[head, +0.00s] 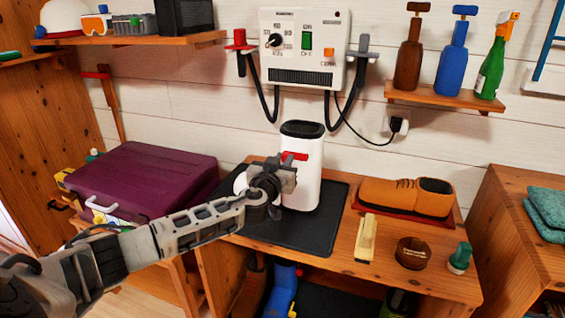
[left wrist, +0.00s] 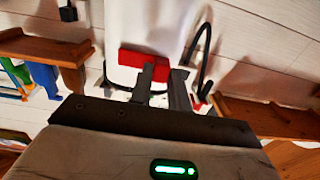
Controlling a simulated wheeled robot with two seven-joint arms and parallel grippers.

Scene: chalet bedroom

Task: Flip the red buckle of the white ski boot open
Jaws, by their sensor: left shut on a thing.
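The white ski boot (head: 304,190) stands upright on a black mat on the wooden bench, its dark opening at the top. Its red buckle (head: 297,156) is a small block on the boot's upper front. My left gripper (head: 287,168) reaches in from the left and is at the buckle, its jaws shut on it. In the left wrist view the red buckle (left wrist: 144,60) lies across the white shell (left wrist: 150,22), right at the fingertips (left wrist: 160,78). The fingers hide part of the buckle. My right gripper is not in view.
A purple case (head: 145,180) lies left of the boot. Orange-brown shoes (head: 405,196), a cream brush-like item (head: 365,238), a brown round dish (head: 412,253) and a green-topped item (head: 460,258) are to the right. A dryer panel (head: 303,48) with hoses hangs behind.

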